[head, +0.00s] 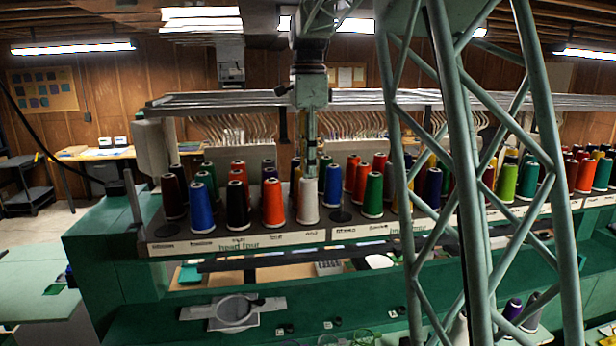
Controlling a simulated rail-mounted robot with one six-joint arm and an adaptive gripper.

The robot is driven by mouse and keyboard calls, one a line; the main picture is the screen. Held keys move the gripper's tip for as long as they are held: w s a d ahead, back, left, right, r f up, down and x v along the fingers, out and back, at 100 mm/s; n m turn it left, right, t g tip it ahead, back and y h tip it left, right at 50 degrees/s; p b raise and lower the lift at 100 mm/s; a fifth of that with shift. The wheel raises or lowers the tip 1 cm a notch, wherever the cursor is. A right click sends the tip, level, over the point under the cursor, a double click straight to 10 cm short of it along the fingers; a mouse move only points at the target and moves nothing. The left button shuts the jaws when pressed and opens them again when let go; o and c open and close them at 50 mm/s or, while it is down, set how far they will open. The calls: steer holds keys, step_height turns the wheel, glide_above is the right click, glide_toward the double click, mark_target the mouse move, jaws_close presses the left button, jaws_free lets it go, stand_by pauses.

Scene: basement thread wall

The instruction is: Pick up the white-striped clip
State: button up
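Several small clip-like pieces, pale with dark parts, lie along the green front ledge at the bottom. One pair (284,329) is right of the hoop, another (332,323) is further right, and a third (397,311) is near the lattice column. They are too small to tell which has a white stripe. My gripper (309,172) hangs from above at the thread rack, in front of or just over a white cone (308,203). It is well above and behind the ledge. Its fingers are too small and narrow to tell whether they are open.
Coloured thread cones (273,203) crowd the rack (230,245) behind the ledge. A round hoop (234,312) in a grey frame lies on the ledge's left. A green lattice column blocks much of the right. Purple and grey cones (512,312) stand low at right.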

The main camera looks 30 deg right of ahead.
steer(key=shift+f, duration=0.65)
steer(key=c, duration=0.7)
